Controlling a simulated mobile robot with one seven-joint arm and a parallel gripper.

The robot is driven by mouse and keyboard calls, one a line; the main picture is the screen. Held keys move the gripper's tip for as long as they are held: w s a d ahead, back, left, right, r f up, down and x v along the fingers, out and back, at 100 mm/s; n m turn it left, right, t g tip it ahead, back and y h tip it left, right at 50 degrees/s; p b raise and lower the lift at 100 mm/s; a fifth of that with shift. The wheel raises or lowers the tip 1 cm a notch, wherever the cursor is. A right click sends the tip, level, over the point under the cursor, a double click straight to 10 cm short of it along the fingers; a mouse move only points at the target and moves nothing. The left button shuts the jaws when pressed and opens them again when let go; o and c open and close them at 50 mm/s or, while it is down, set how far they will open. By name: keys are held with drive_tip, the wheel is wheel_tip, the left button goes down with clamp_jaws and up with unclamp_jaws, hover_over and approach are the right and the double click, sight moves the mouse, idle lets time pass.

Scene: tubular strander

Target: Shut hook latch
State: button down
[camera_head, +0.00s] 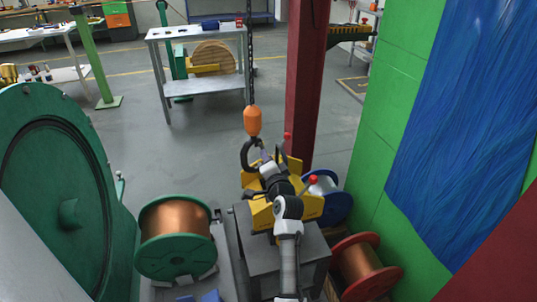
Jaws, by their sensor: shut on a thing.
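A dark crane hook (246,158) hangs below an orange hook block (253,121) on a black chain (250,50), near the middle of the view. My arm reaches up from the bottom, and my gripper (263,155) is at the right side of the hook, by its opening. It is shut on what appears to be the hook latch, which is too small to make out. My wrist hides part of the yellow lifting piece (261,214) below the hook.
A grey box (255,262) stands under the yellow piece. Copper spools stand left (175,238) and right (362,266), with a blue-rimmed spool (334,200) behind. A dark red post (306,85) rises close to the hook. The floor behind is clear up to a grey table (200,31).

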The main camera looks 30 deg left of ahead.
drive_tip(key=shift+m, duration=0.4)
drive_tip(key=c, duration=1.4)
unclamp_jaws()
drive_tip(key=shift+s, duration=0.1)
drive_tip(key=shift+o, duration=0.2)
drive_tip(key=b+v, duration=0.2)
drive_tip(key=v, duration=1.1)
drive_tip(key=shift+s+d+b, duration=0.25)
drive_tip(key=shift+b, duration=0.05)
